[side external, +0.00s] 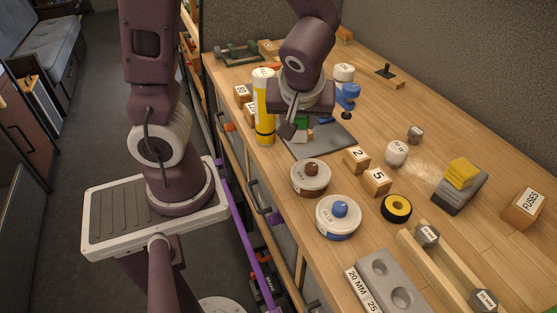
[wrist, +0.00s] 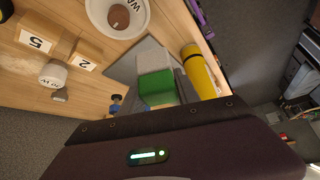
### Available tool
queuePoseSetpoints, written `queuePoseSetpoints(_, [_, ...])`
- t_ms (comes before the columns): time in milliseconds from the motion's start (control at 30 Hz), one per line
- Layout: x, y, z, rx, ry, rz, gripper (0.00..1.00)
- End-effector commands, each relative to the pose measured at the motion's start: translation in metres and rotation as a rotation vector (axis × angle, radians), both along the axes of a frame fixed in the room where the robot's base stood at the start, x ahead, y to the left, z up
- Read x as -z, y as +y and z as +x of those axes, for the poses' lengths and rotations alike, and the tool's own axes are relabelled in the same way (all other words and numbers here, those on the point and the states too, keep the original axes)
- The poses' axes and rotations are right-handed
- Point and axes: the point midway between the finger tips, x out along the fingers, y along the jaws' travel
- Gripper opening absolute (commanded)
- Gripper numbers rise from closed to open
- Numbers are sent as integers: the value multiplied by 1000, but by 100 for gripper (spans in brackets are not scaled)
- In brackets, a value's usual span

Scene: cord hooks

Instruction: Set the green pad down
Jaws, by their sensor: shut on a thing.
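The green pad (wrist: 158,92) is a small block at my gripper, seen in the wrist view against a pale grey block-like piece (wrist: 154,58). In the side view, only a small part of the green pad (side external: 303,134) shows under my gripper (side external: 294,130). My gripper is shut on the green pad above or at the dark grey mat (side external: 335,143). The mat also shows in the wrist view (wrist: 122,67). I cannot tell whether the pad touches the mat or the pale piece, as my gripper hides much of it.
A yellow cylinder (side external: 264,108) stands close left of my gripper. A lidded round tub (side external: 311,178), blocks numbered 2 (side external: 357,159) and 5 (side external: 376,182), and a blue-topped item (side external: 347,95) are nearby. A yellow pad (side external: 463,171) lies on a grey block at right.

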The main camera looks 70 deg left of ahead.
Motion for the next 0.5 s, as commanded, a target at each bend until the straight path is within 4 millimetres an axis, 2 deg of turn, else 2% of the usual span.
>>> queuePoseSetpoints(100, [-9,24,-17,-234,-2,-1,0])
queuePoseSetpoints(267, [-17,41,-28,-396,0,-2,0])
queuePoseSetpoints(367, [-2,44,-31,-425,6,3,0])
queuePoseSetpoints(500, [29,44,-31,-424,8,4,0])
